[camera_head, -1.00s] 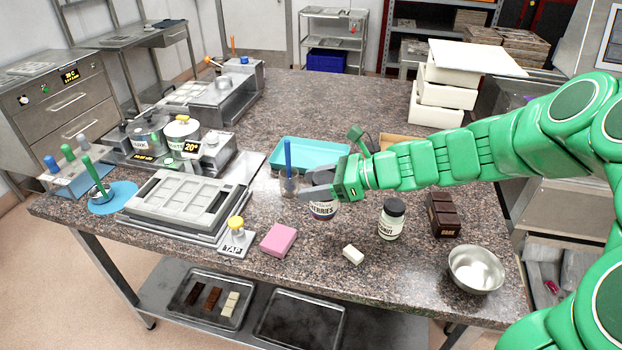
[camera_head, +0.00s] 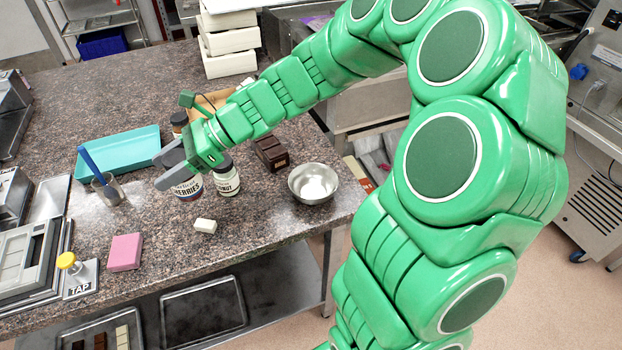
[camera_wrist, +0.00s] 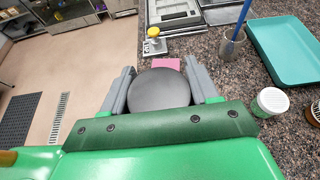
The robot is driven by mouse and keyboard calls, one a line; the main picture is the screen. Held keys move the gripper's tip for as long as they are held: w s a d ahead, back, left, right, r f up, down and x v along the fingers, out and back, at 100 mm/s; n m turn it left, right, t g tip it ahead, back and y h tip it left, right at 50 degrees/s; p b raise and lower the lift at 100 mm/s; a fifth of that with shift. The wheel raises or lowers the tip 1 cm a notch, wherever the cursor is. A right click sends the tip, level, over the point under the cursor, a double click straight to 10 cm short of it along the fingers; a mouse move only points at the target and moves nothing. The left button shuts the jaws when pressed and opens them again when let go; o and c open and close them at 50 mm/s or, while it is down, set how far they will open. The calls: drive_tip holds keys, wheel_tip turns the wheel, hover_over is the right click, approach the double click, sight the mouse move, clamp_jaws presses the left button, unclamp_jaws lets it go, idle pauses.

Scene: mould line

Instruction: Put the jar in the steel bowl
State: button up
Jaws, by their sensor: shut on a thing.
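My gripper (camera_head: 168,168) is shut on a jar (camera_head: 188,188) whose partly hidden label ends in "ERRIES". The fingers clasp it near the top. In the wrist view its round dark lid (camera_wrist: 160,88) lies between the fingers (camera_wrist: 160,72). I cannot tell for sure how far its base is above the counter. The steel bowl (camera_head: 313,184) stands near the counter's right edge, to the right of the gripper, and looks empty. A second jar (camera_head: 228,180), its label ending in "NUT", stands just right of the held jar, its top partly hidden by my gripper.
A dark brown block (camera_head: 270,153) stands between the second jar and the bowl. A small white block (camera_head: 205,226) and a pink block (camera_head: 125,252) lie in front. A teal tray (camera_head: 118,155) and a cup with a blue stick (camera_head: 107,190) are left. A pale-lidded jar (camera_wrist: 271,103) shows in the wrist view.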

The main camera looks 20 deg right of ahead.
drive_tip(key=s+d+m+t, duration=0.1)
drive_tip(key=s+d+t, duration=0.1)
drive_tip(key=s+d, duration=0.8)
drive_tip(key=s+d+m+t, duration=0.1)
drive_tip(key=s+d+m, duration=0.15)
drive_tip(key=d, duration=1.35)
drive_tip(key=shift+n, duration=0.35)
drive_tip(key=shift+w+d+f, duration=0.35)
drive_tip(key=shift+w+f, duration=1.7)
drive_tip(key=shift+w, duration=0.15)
drive_tip(key=shift+w+d+f, duration=0.35)
drive_tip(key=shift+w+f, duration=1.65)
drive_tip(key=shift+w, duration=0.2)
drive_tip(key=shift+w+d+f, duration=0.35)
drive_tip(key=shift+w+f, duration=1.7)
drive_tip(key=shift+w, duration=0.15)
drive_tip(key=shift+f, duration=0.15)
drive_tip(key=o, duration=1.5)
